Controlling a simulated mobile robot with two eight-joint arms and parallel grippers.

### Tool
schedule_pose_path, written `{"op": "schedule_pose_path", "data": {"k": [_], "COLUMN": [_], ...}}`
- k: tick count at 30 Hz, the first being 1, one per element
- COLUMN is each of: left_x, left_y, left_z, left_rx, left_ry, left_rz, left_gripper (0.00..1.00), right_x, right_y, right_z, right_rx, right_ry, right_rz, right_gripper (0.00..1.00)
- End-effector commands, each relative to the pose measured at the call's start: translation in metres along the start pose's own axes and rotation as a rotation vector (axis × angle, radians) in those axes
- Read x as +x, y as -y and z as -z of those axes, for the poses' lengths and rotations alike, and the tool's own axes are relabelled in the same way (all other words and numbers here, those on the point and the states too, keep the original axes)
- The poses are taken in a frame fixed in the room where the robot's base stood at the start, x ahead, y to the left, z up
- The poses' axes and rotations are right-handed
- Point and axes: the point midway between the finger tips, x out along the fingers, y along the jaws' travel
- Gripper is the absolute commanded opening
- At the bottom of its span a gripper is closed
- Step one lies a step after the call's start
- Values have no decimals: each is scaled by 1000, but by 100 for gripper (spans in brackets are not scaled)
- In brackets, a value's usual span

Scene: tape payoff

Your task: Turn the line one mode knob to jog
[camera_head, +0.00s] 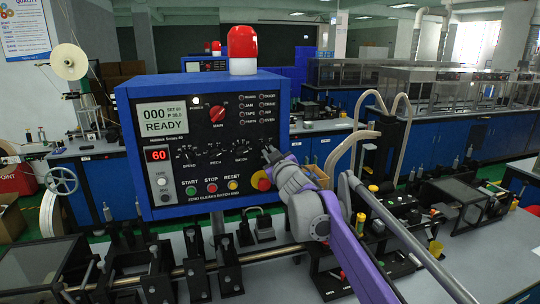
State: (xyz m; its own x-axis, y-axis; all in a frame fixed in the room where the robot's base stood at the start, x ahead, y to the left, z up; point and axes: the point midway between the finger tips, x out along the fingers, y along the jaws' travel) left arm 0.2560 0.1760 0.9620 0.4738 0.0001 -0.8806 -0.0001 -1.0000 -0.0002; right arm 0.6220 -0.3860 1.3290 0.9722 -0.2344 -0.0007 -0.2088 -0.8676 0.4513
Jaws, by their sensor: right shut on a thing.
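The blue control box (137,152) with a black front panel stands in the centre left. Its screen (163,119) reads READY. A red rotary knob (217,113) sits high on the panel, with a row of small scaled controls below it. My right gripper (268,154) is at the panel's lower right, its fingers pointing at the face. It is shut on what looks like the mode knob, which the fingers hide; its pointer and label cannot be read. My left gripper is not in view.
Green, red and yellow buttons line the panel's bottom, with a red-and-yellow stop button (261,181) just below my right gripper. A red beacon (242,48) tops the box.

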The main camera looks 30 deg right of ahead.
Motion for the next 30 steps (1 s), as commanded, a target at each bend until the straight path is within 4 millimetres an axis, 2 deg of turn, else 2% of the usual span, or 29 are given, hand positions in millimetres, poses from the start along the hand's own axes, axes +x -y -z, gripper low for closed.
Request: {"op": "schedule_pose_path", "data": {"k": [15,30], "left_x": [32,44], "left_y": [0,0], "left_z": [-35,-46], "left_rx": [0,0], "left_ry": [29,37], "left_rz": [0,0], "left_gripper": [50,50], "right_x": [0,0], "right_y": [2,1], "right_z": [-2,0], "right_rx": [414,837], "right_ry": [-1,0], "right_rz": [1,1], "right_gripper": [0,0]}}
